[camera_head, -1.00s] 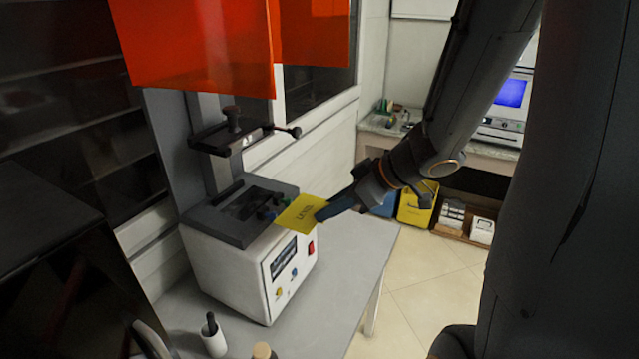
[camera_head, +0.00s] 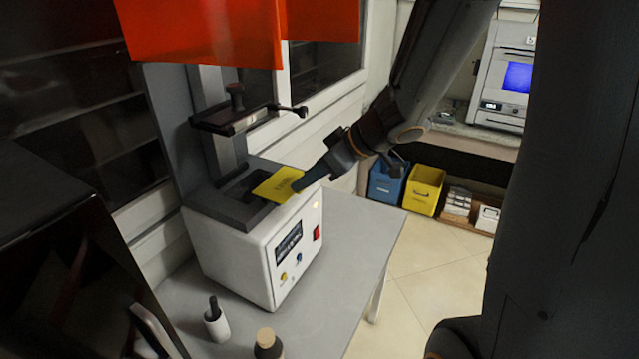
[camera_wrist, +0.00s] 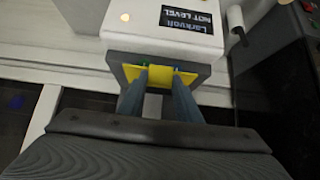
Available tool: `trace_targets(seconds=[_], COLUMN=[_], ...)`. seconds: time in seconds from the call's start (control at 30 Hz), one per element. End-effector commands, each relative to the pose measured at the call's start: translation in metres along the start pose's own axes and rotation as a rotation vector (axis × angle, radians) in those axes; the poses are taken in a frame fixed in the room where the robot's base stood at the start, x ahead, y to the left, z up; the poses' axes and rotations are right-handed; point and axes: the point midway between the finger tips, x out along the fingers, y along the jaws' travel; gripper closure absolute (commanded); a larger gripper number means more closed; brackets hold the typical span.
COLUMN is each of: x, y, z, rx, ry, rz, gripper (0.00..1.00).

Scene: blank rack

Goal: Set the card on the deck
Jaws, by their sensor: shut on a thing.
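My gripper is shut on the card's right edge. The card is over the front right part of the dark grey deck (camera_head: 228,213) on top of the white machine (camera_head: 235,258). I cannot tell whether it touches the deck. In the wrist view the card (camera_wrist: 158,77) spans between the two fingers, with the deck (camera_wrist: 120,58) around it. The card and fingers hide part of the deck and its green and blue parts.
A black clamp arm (camera_head: 235,118) on the machine's column stands above the deck, under an orange panel (camera_head: 200,30). Blue and yellow bins (camera_head: 423,190) are behind.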

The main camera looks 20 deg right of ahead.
Motion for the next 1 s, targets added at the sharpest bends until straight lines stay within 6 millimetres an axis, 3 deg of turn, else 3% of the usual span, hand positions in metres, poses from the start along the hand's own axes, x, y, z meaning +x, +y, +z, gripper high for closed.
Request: trace_targets(seconds=[1.0], x=[0.066], y=[0.0], z=[-0.066], rx=[-0.003], ry=[0.001], rz=[-0.001], gripper=[0.94])
